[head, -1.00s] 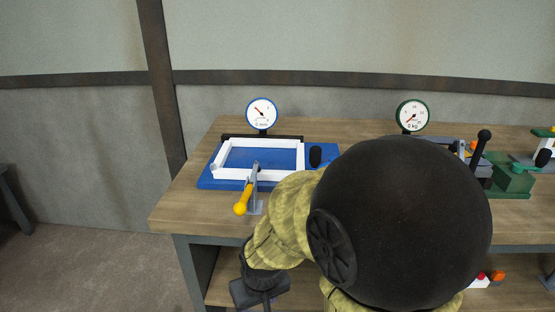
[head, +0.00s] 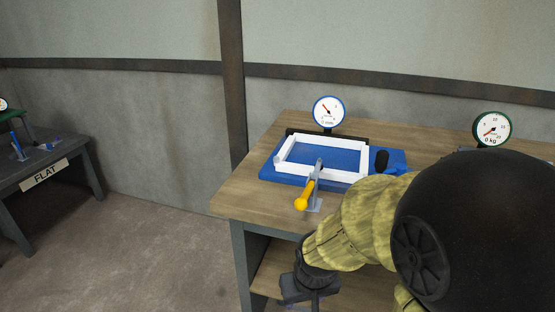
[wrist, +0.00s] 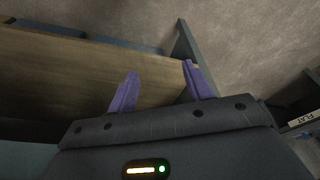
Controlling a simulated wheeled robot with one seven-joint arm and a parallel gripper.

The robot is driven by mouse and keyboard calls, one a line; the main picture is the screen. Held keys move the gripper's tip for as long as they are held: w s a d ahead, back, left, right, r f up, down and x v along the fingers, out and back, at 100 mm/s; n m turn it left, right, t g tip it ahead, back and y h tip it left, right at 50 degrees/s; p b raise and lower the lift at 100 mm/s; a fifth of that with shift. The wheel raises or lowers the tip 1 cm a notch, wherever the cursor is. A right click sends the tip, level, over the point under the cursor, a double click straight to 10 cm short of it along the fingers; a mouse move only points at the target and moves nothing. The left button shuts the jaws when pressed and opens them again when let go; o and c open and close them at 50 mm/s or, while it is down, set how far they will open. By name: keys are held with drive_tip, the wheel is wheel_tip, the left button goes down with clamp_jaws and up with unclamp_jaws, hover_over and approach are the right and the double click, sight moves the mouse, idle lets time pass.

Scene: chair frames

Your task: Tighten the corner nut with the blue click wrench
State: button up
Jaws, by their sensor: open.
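A white rectangular frame (head: 284,149) lies on a blue fixture (head: 393,158) on the wooden bench. No corner nut can be made out at this size. I cannot identify the blue click wrench; small blue items (head: 17,147) on the far-left table are too small to tell. My gripper (wrist: 160,86) has two purple fingers, spread apart and empty. In the head view my gripper hangs low, in front of the bench and below its top.
A blue-rimmed dial (head: 328,111) stands behind the fixture and a green-rimmed dial (head: 492,129) farther right. A grey table (head: 60,155) labelled FLAT (head: 44,175) stands at the left. Open floor (head: 150,235) lies between it and the bench (head: 240,190). My arm hides the bench's right part.

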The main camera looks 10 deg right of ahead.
drive_tip(key=shift+r, duration=0.1)
drive_tip(key=c, duration=0.3)
drive_tip(key=shift+w+p+v, duration=0.2)
drive_tip(key=shift+p+v, duration=0.75)
drive_tip(key=shift+p, duration=0.15)
drive_tip(key=shift+c, duration=0.7)
